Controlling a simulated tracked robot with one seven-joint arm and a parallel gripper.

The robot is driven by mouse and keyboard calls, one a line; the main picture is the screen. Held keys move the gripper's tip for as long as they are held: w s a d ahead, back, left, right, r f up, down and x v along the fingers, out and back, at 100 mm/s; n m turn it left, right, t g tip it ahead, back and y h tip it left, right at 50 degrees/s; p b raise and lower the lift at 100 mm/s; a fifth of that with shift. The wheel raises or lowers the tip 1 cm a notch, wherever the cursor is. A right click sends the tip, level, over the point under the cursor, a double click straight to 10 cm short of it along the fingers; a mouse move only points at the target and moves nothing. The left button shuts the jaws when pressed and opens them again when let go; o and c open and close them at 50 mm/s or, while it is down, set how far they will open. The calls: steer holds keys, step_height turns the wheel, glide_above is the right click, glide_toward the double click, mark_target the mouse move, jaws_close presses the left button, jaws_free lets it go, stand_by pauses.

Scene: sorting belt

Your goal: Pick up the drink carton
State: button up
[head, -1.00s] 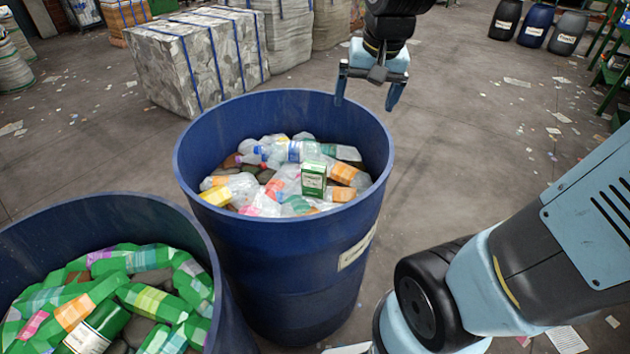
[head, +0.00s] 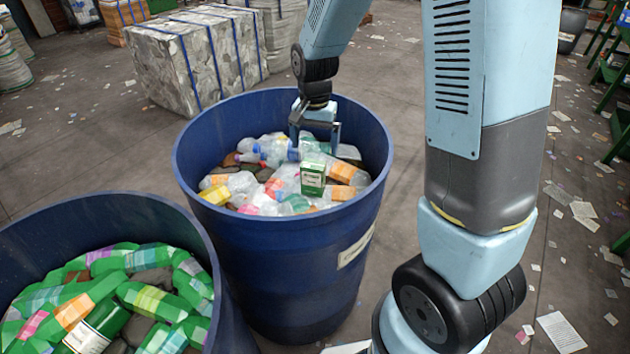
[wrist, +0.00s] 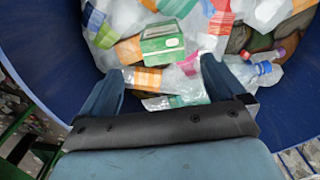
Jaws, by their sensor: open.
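The drink carton (head: 313,179) is a small green and white box, standing among clear plastic bottles in the middle blue barrel (head: 300,234). Its top and one side also show in the wrist view (wrist: 162,42), above the gap between my fingers. My gripper (head: 314,146) is open and empty, inside the barrel's mouth near the back rim, behind the carton in the head view. In the wrist view my two fingers (wrist: 158,82) are spread apart, with bottles beneath them. The gripper and the carton look apart.
A second blue barrel (head: 105,208) at the lower left holds green bottles. Clear bottles (head: 232,187) crowd around the carton. The barrel's wall encloses the gripper's space. A strapped bale (head: 195,62) stands behind on the floor.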

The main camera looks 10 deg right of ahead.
mark_target(315, 165)
step_height(315, 165, down, 7)
steer(key=shift+f, duration=0.2)
steer(key=shift+w+a+f, duration=0.1)
steer(key=shift+f, duration=1.2)
steer(key=shift+w+a+f, duration=0.1)
steer(key=shift+f, duration=1.2)
steer(key=c, duration=1)
steer(key=shift+c, duration=0.2)
steer(key=shift+r, duration=0.1)
